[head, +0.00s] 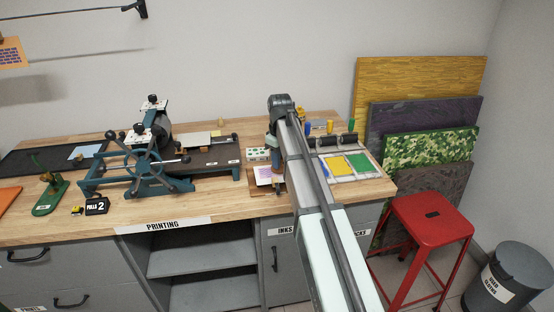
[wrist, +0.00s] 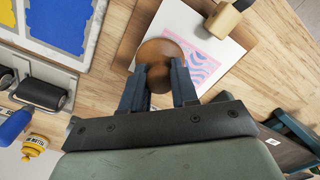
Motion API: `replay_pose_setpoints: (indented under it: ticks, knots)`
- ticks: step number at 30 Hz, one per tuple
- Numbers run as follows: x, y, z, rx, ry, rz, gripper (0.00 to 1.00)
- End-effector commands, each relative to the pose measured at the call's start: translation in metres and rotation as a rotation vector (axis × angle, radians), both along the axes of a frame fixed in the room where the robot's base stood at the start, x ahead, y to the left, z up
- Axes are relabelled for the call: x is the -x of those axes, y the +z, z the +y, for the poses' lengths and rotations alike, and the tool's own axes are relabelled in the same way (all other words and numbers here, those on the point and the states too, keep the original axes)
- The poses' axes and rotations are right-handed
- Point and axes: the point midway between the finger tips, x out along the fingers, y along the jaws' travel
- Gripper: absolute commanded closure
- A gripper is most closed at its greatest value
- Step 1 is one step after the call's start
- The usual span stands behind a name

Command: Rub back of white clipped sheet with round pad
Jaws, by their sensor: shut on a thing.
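My gripper (wrist: 159,72) is shut on a round brown wooden pad (wrist: 160,50), its fingers on either side. The pad is over the left part of a white sheet (wrist: 185,20), overlapping its edge; I cannot tell whether it touches. The sheet lies on a brown board (wrist: 140,25) and shows a pink and blue wavy pattern (wrist: 208,50) beside the pad. A pale wooden piece with a dark rod (wrist: 222,20) is at the sheet's upper right; I cannot tell if it is the clip. In the head view the sheet (head: 263,175) is partly behind my arm.
A tray with yellow and green ink panels (head: 350,163) is right of my arm. A blue wheeled press (head: 135,170) stands left. A red stool (head: 432,215) is before the bench.

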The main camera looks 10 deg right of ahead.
Motion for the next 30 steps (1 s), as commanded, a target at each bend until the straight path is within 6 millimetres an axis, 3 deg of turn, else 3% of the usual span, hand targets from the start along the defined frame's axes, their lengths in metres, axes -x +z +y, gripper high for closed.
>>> replay_pose_setpoints:
  ticks: [10, 30]
  knots:
    - [0.012, -0.001, 0.000, 0.001, 0.000, 0.002, 0.96]
    - [0.012, 0.001, 0.021, 0.000, 0.000, 0.001, 0.96]
